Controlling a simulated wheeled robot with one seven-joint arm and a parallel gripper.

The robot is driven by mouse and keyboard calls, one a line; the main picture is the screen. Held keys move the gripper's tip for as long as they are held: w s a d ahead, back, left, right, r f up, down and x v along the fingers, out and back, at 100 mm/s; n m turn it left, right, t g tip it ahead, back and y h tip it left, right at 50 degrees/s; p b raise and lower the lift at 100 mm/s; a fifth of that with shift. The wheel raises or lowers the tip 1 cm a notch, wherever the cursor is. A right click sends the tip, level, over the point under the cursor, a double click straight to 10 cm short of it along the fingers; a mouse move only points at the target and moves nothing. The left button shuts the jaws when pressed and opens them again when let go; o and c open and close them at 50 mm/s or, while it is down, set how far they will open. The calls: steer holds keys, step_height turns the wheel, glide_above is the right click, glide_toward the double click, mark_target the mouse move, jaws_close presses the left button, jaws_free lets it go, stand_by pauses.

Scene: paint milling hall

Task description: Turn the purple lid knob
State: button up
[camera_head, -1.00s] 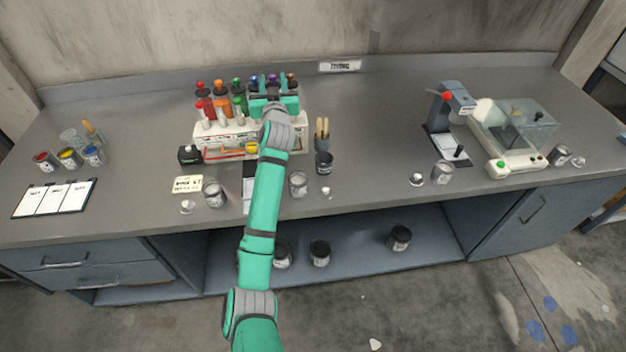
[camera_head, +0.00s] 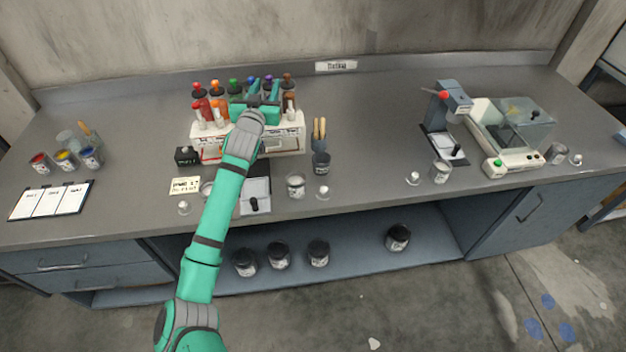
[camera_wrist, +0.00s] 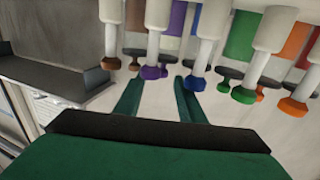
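The purple lid knob (camera_head: 268,79) sits on top of a canister in the back row of the paint dispenser (camera_head: 285,143), between the blue and brown knobs. In the wrist view, the purple knob (camera_wrist: 150,72) is just beyond my fingertips, between their lines and closer to the left finger. My gripper (camera_head: 262,88) is over the dispenser; its fingers also show in the wrist view (camera_wrist: 157,86), spread apart with nothing between them. I cannot tell whether a finger touches the knob. My gripper hides part of the canisters in the head view.
The blue knob (camera_wrist: 197,85) is close to the right finger, and the brown knob (camera_wrist: 110,63) is left of the purple one. A cup of wooden sticks (camera_head: 321,160) stands right of the dispenser.

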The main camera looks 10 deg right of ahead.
steer(key=v, duration=0.9)
steer(key=s+d+f+n+t, duration=0.25)
steer(key=s+d+f, duration=0.2)
steer(key=d, duration=0.35)
steer(key=s+d+f+n+y, duration=0.1)
steer(key=s+f+n, duration=0.1)
steer(key=s+f, duration=0.2)
steer(key=s+d+f+n+y, duration=0.1)
steer(key=s+f, duration=0.3)
steer(key=s, duration=0.5)
steer(key=shift+d+n+y, duration=0.3)
steer(key=shift+d+n, duration=0.45)
